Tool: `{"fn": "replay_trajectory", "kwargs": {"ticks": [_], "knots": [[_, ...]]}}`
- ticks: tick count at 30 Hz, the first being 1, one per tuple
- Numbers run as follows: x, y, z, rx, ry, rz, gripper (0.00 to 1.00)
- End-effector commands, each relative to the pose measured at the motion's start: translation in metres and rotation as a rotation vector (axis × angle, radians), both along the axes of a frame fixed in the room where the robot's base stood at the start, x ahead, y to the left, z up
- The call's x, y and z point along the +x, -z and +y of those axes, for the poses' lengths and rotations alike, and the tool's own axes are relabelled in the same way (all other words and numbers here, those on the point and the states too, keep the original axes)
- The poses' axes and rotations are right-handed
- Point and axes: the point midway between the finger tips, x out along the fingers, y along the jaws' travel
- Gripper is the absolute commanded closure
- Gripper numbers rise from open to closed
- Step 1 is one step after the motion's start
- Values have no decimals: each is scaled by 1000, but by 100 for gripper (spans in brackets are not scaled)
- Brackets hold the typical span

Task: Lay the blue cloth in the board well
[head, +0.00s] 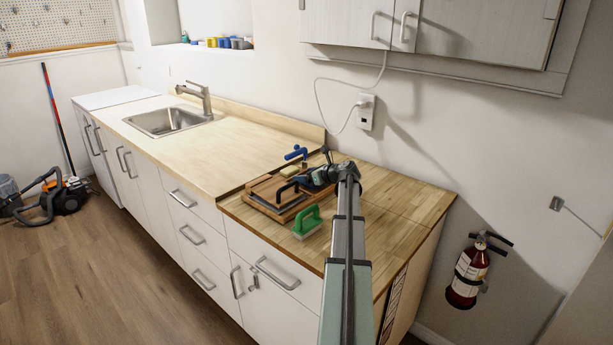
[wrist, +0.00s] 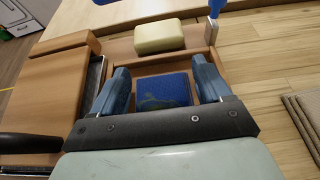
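The blue cloth (wrist: 163,91), a folded square with a darker greenish patch, shows between my fingers in the wrist view. It appears to lie flat inside a wood-rimmed well of the board (wrist: 70,92), with bare wood beside it. The board (head: 262,188) also shows on the counter in the head view, where my arm hides the cloth. My gripper (wrist: 160,75) is open above the cloth, its two blue fingers apart on either side with gaps to it. My gripper (head: 303,182) is low over the board in the head view.
A pale yellow sponge (wrist: 160,36) sits just beyond the well. A green-handled brush (head: 307,222) stands in front of the board. A blue-handled tool (head: 297,153) is behind it. Brown flat pieces (wrist: 300,125) lie at right in the wrist view.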

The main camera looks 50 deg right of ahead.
Motion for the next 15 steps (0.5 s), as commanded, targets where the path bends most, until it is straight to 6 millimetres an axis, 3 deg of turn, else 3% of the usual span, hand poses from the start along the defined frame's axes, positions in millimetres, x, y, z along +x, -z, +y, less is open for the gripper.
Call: {"fn": "replay_trajectory", "kwargs": {"ticks": [6, 15], "knots": [[0, 0, 0, 0, 0, 0, 3], [0, -3, 0, 0, 0, 0, 3]]}}
